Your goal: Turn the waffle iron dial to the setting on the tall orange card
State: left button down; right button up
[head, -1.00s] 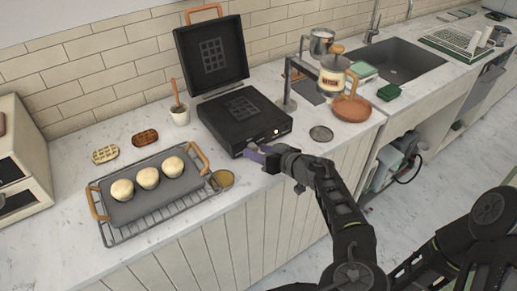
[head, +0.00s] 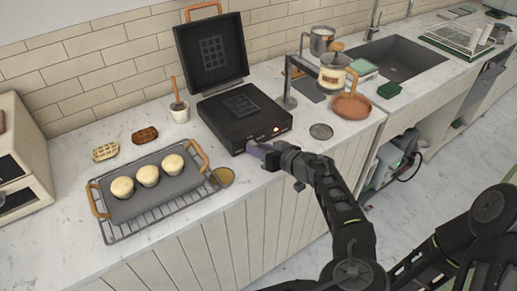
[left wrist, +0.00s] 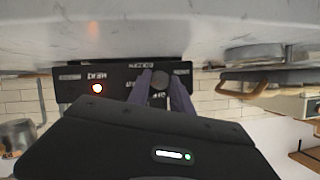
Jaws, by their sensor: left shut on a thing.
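The black waffle iron (head: 245,117) stands open on the counter, its lid raised behind. In the head view my left gripper (head: 257,150) is at the iron's front face, with its purple fingers hiding the dial. In the left wrist view the fingers (left wrist: 160,88) are shut on the round dark dial (left wrist: 160,80), one on each side. The panel appears upside down there, and its small marks are too blurred to read. A lit lamp (left wrist: 97,88) shows on the panel. I cannot make out a tall orange card. My right gripper is not in view.
A rack with a tray (head: 122,210) and several pale round buns is left of the gripper. A small ochre dish (head: 224,176) lies close by. A dark disc (head: 321,131), a terracotta dish (head: 350,108) and a coffee press (head: 334,80) stand to the right.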

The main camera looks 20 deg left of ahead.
pick_arm(q)
jog(key=shift+f+m+g+b, duration=0.3)
jog(key=shift+m+b, duration=0.2)
jog(key=shift+b, duration=0.65)
jog(key=shift+w+m+y+b, duration=0.1)
jog(key=shift+m+y+b, duration=0.5)
jog(key=shift+b, duration=0.65)
jog(key=shift+m+g+y+b, duration=0.5)
jog(key=shift+m+b, duration=0.3)
jog(key=shift+b, duration=0.15)
jog(key=shift+d+r+m+y+b, duration=0.1)
jog(key=shift+m+y+b, duration=0.2)
jog(key=shift+m+b, duration=0.3)
jog(key=c, duration=1.1)
grip_release()
jog(key=shift+c, duration=0.2)
